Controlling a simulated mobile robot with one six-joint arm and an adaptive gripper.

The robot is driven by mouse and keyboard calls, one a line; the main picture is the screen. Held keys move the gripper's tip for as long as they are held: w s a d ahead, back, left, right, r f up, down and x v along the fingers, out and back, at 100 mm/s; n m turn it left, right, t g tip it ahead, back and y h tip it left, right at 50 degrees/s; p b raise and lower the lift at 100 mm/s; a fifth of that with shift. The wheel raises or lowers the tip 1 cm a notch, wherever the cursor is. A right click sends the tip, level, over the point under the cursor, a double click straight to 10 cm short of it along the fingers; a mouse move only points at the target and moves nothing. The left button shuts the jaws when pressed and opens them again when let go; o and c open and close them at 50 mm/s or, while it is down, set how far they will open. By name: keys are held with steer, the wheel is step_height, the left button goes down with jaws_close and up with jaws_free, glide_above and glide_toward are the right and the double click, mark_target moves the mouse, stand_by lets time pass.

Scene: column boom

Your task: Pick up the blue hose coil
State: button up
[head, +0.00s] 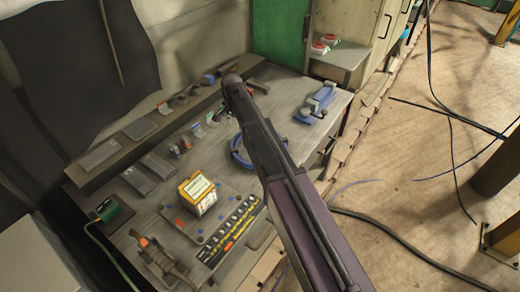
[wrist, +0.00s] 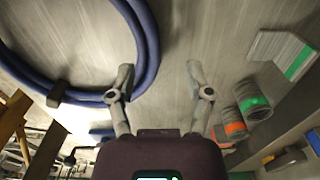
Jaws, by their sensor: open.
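The blue hose coil (head: 237,157) lies on the grey workbench in the head view, partly hidden behind my arm. In the wrist view the coil (wrist: 151,45) fills the upper left as thick blue loops with a dark band around them, and is cut off by the frame edge. My gripper (wrist: 160,72) is open, its two fingers apart with bare bench top between them. The left finger overlaps the right side of the hose in the picture; whether it touches cannot be told. My gripper is not clear in the head view.
A yellow-white box (head: 198,193) and a tool strip (head: 233,228) stand on the near bench. A blue clamp-like tool (head: 318,103) lies to the right. In the wrist view, rolls with green (wrist: 253,101) and orange marks lie right of my gripper.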

mark_target(237, 133)
steer(key=shift+d+f+b, duration=0.1)
steer(key=shift+f+b, duration=1.85)
steer(key=shift+f, duration=0.25)
steer(key=shift+s, duration=0.1)
jaws_close()
